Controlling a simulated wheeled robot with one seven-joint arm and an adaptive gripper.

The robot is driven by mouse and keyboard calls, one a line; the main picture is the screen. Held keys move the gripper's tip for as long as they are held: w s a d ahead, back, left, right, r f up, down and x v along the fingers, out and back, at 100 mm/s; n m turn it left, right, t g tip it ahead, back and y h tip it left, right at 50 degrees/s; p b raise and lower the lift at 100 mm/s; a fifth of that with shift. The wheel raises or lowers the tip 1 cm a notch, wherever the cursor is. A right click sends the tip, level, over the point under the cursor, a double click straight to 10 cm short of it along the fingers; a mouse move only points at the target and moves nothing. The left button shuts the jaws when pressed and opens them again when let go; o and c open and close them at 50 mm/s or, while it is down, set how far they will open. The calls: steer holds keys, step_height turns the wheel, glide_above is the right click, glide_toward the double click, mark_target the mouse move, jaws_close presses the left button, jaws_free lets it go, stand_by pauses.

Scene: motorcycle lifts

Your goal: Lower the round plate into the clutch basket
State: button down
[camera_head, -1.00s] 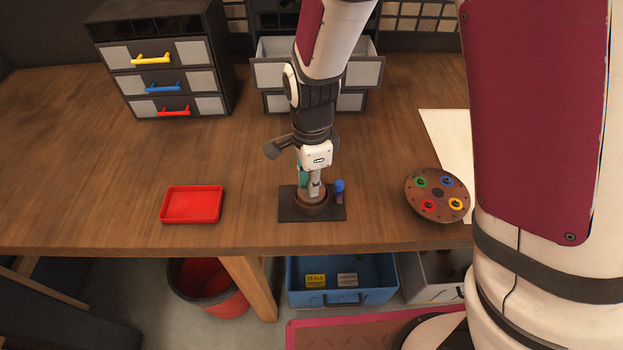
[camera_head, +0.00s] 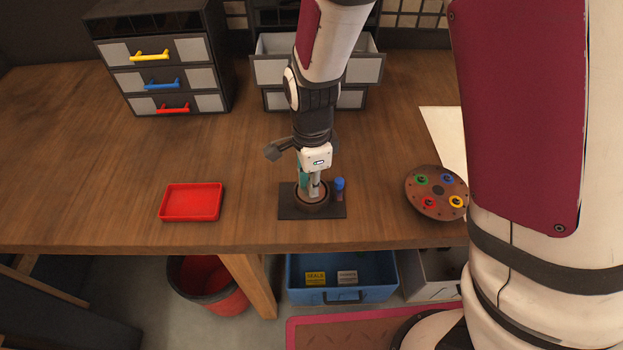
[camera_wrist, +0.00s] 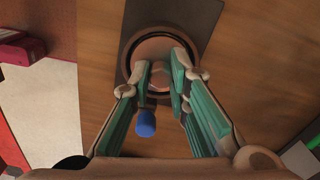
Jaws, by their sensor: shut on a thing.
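The clutch basket (camera_head: 312,208) is a round brown cup with a dark rim on a dark base plate (camera_head: 290,213). In the wrist view its dark ring (camera_wrist: 165,31) surrounds a pinkish-brown round plate (camera_wrist: 152,50). My gripper (camera_wrist: 161,72) has teal-lined fingers and is shut on the raised middle of the round plate. In the head view my gripper (camera_head: 312,187) points down into the basket's mouth. The plate appears within the rim; its depth and seating are hard to tell, and my fingers hide part of it.
A blue-topped peg (camera_head: 339,184) stands close right of the basket. A red tray (camera_head: 191,202) lies to the left. A round brown board (camera_head: 431,203) with coloured rings is to the right. Drawer units (camera_head: 165,75) stand behind. The table between tray and base is clear.

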steer(key=shift+f, duration=0.1)
steer(key=c, duration=1.4)
jaws_free()
steer(key=shift+c, duration=0.2)
step_height(320, 180, up, 12)
steer(key=s+d+r+n+t, duration=0.5)
steer(key=s+d+r+n, duration=0.8)
steer(key=d+r+n, duration=0.2)
steer(key=shift+s+d+r+t, duration=0.3)
steer(key=shift+s+d+r, duration=0.05)
steer(key=shift+d, duration=0.2)
